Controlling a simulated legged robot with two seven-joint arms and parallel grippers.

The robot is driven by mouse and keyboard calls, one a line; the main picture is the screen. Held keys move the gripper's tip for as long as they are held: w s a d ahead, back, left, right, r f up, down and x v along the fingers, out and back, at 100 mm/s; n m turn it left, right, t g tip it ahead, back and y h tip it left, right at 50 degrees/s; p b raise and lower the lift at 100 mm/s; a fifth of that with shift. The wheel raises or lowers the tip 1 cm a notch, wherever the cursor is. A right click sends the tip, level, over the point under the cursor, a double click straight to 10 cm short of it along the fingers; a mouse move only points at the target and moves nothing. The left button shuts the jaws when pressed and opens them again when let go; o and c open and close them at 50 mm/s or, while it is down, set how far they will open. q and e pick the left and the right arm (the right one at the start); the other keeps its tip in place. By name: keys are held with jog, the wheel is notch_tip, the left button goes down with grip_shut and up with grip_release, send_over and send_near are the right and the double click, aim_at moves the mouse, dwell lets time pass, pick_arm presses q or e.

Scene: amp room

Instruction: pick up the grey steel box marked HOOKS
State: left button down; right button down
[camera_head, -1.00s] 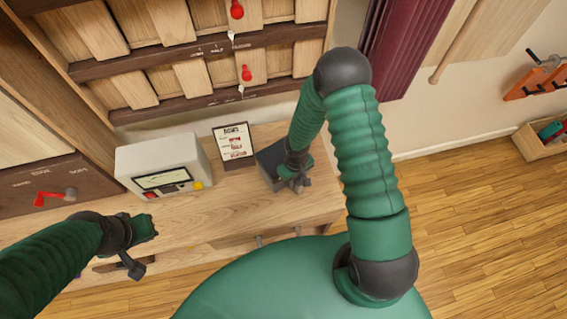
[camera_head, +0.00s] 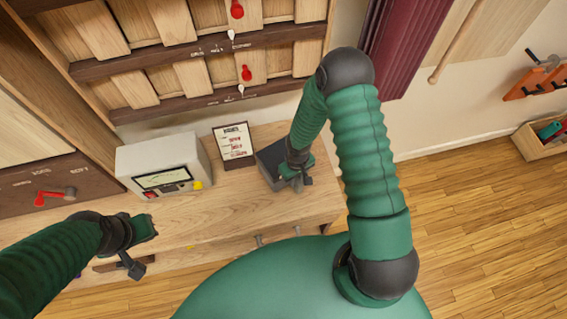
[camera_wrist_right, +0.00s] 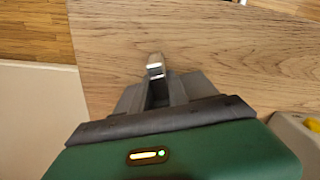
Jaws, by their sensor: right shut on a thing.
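The grey steel box (camera_head: 269,162) is at the right end of the wooden bench, beside the small framed card. Its marking cannot be read. My right gripper (camera_head: 297,182) is over the box's near side and shut on it, with the hand and forearm hiding part of the box. In the right wrist view the gripper's fingers (camera_wrist_right: 158,92) are close together, with a small bright metal piece between their tips. Whether the box is clear of the bench cannot be told. My left gripper (camera_head: 133,262) is away to the left, near the bench's front edge, and its jaws are unclear.
A pale meter box (camera_head: 160,155) with a yellow button stands on the bench (camera_head: 235,200) left of the framed card (camera_head: 234,145). Shelves with red and white levers rise behind. A dark red curtain (camera_head: 402,45) hangs at the right. The floor on the right is open.

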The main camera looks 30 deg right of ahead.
jog(key=shift+s+a+f, duration=0.1)
jog(key=shift+s+f, duration=0.1)
jog(key=shift+s, duration=0.05)
dwell(0.4)
